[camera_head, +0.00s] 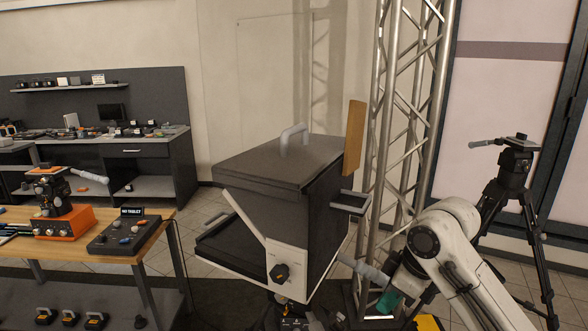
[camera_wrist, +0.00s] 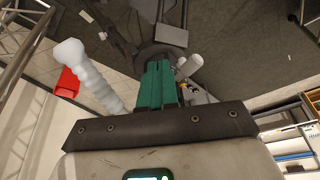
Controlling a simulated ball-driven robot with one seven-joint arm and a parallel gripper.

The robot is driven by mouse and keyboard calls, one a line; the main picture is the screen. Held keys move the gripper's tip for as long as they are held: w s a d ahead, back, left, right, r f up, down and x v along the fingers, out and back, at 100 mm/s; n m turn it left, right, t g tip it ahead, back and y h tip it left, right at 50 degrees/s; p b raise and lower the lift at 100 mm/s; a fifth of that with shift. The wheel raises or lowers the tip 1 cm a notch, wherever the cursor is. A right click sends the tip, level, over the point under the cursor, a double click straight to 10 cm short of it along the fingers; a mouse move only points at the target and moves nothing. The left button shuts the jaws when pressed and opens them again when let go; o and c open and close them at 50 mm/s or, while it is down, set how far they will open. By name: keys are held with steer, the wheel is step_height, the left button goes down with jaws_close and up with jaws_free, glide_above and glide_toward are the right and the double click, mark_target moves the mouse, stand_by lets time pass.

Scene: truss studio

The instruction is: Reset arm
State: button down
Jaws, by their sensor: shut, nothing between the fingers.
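My gripper (camera_head: 387,303) is low at the right of the head view, at the end of my white arm. Its green fingers (camera_wrist: 160,84) are together in the wrist view, with nothing between them. In the wrist view a pale ribbed handle (camera_wrist: 88,70) extends to the left of the fingers. A grey ribbed handle (camera_head: 362,270) also shows close to my gripper in the head view. I cannot tell whether it touches my gripper.
A dark box-like teleprompter (camera_head: 285,162) stands left of my arm. A metal truss (camera_head: 410,110) rises behind my arm, and a black tripod (camera_head: 514,180) stands at the right. A wooden table (camera_head: 90,250) with equipment is at the left.

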steer(key=s+a+f+m+t+y+b, duration=0.1)
steer(key=s+a+f+m, duration=0.15)
steer(key=s+f, duration=0.55)
steer(key=s+a+f+m+b, duration=0.2)
steer(key=s+f+m, duration=0.2)
steer(key=s+f, duration=0.5)
steer(key=s+d+f+m+h, duration=0.1)
steer(key=s+d+f+m, duration=0.1)
steer(key=s, duration=0.5)
steer(key=s+d+f+m+g+h+b, duration=0.1)
steer(key=s+d+f+h, duration=0.1)
steer(key=s+d+f, duration=0.3)
steer(key=s+d+f+m+g+h, duration=0.1)
steer(key=s+d+f, duration=0.3)
steer(key=s, duration=0.6)
steer(key=shift+d+f+m+h+b, duration=0.15)
steer(key=shift+d+m+h+b, duration=0.2)
steer(key=shift+d+m, duration=0.7)
steer(key=shift+w+d, duration=0.1)
steer(key=shift+d, duration=0.05)
